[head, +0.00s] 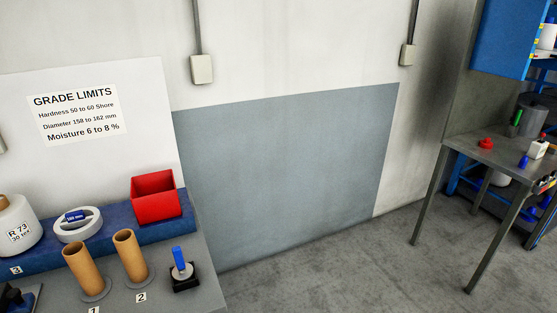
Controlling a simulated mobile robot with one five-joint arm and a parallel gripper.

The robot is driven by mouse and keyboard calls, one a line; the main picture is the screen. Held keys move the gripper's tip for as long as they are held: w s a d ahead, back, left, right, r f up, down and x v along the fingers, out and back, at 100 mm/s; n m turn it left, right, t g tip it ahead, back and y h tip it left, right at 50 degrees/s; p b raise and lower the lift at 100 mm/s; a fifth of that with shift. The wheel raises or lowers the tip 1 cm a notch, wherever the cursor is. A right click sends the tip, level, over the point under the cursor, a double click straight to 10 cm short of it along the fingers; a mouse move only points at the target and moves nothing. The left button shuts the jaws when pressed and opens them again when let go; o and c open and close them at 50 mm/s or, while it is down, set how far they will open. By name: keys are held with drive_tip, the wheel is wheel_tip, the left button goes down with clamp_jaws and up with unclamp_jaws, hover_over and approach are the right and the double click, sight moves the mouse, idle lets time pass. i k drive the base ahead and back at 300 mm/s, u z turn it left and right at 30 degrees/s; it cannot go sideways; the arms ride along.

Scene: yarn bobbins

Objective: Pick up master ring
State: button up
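What looks like the master ring is a pale grey ring (78,232) with a blue label piece across its middle. The label seems to read "160 mm", but it is small. The ring lies on the blue raised shelf (115,237) at the left of the head view, between a white yarn bobbin (14,225) and a red open bin (155,195). It stands apart from the bin. My gripper is not in view.
Two tan tubes (84,270) (130,257) stand upright in front of the shelf, numbered 1 and 2. A blue-handled tool (180,260) sits on a black base nearby. A metal table (490,150) stands at the right, with open floor (330,265) between.

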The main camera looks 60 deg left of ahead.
sight(92, 217)
drive_tip(key=u, duration=4.5)
drive_tip(key=i, duration=1.65)
drive_tip(key=z, duration=0.05)
